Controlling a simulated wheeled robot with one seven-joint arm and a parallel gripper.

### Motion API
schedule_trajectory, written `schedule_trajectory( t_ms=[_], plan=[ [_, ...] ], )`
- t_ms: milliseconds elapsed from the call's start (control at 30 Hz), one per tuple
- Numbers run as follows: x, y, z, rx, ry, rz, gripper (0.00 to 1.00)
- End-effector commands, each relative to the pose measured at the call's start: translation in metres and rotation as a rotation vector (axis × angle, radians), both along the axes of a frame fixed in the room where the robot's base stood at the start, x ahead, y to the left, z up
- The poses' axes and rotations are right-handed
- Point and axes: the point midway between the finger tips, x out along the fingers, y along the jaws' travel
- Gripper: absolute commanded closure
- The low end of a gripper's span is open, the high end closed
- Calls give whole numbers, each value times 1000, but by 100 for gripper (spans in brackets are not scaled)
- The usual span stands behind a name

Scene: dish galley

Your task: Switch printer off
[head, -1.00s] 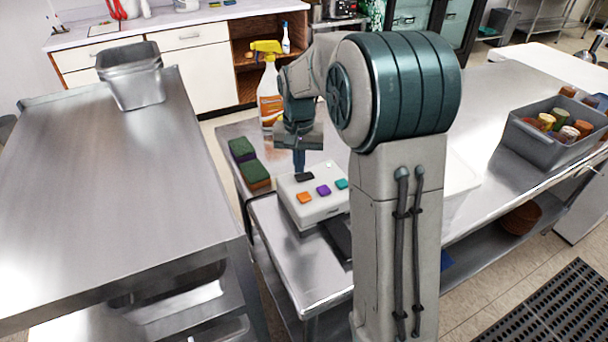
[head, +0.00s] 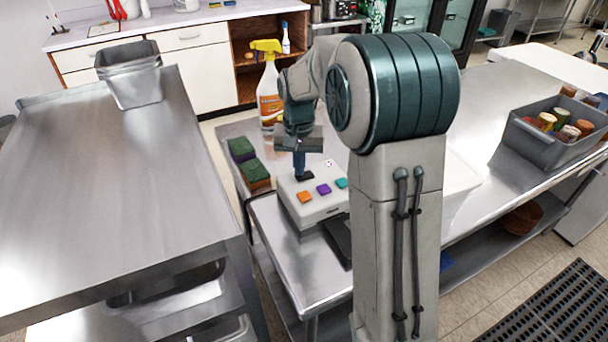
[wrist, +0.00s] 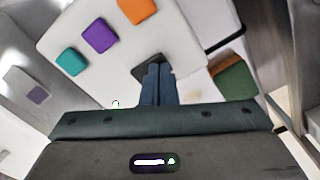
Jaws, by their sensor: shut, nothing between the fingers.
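The printer (head: 318,206) is a white box on a small steel table, with orange (head: 305,197), purple (head: 324,189) and teal (head: 341,183) buttons and a black switch (head: 306,177) on top. My gripper (head: 300,174) is shut and empty, pointing down with its tips at the black switch. The wrist view shows the closed fingers (wrist: 158,70) over the black switch (wrist: 148,59), covering part of it. They look to be touching it or very close. The orange button (wrist: 137,10) and purple button (wrist: 99,36) are clear of the fingers.
A spray bottle (head: 269,88) stands behind my gripper. Two sponges (head: 256,175) lie left of the printer. A dark flat object (head: 338,240) lies in front of it. A steel counter (head: 110,190) with a metal container (head: 135,80) is at left; a grey bin of jars (head: 545,148) is at right.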

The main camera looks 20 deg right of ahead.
Motion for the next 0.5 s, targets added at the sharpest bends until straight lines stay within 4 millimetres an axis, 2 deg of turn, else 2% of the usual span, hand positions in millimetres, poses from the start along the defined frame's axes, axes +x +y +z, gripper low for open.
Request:
schedule_trajectory(
  t_ms=[500],
  plan=[
    [0,0,-9,0,0,0,100]
  ],
)
